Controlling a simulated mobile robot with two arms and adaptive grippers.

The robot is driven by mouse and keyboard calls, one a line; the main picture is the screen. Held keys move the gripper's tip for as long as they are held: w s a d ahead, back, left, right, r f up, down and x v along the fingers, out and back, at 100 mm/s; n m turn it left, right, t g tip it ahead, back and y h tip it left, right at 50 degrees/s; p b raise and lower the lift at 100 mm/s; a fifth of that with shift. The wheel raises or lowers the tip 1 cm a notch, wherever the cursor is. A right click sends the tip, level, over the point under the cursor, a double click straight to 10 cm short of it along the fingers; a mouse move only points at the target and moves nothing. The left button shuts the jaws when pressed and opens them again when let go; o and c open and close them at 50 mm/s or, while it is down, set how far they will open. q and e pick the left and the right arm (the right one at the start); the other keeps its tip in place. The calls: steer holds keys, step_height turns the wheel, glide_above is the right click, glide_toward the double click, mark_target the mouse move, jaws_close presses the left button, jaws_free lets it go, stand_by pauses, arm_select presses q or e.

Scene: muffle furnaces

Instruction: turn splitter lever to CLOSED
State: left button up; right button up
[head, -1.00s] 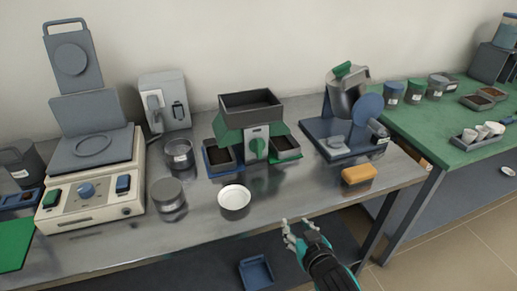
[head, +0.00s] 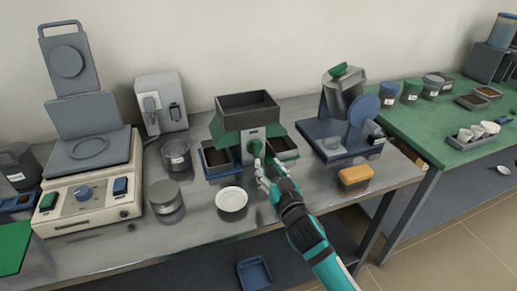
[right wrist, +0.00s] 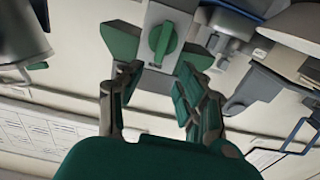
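The splitter (head: 247,122) stands mid-bench, with a dark open hopper on top and green sloping sides. Its green lever (head: 256,148) sits on the light front plate. In the right wrist view the round lever knob (right wrist: 163,42) shows with its raised bar close to upright. My right gripper (head: 262,172) is just in front of and below the lever. In the right wrist view its two fingers (right wrist: 158,82) are spread apart, with nothing between them, and the knob lies just beyond the tips. Contact with it cannot be told. My left gripper is not in view.
Trays sit on both sides of the splitter, a left one (head: 217,162) and a right one (head: 284,150). A white dish (head: 231,199) is left of my right gripper. An orange block (head: 355,177) lies to the right, and a grey jar (head: 166,196) to the left.

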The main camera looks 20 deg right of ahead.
mark_target(257, 147)
steer(key=w, duration=0.8)
steer(key=shift+w+a, duration=0.2)
steer(key=shift+w, duration=0.1)
jaws_close()
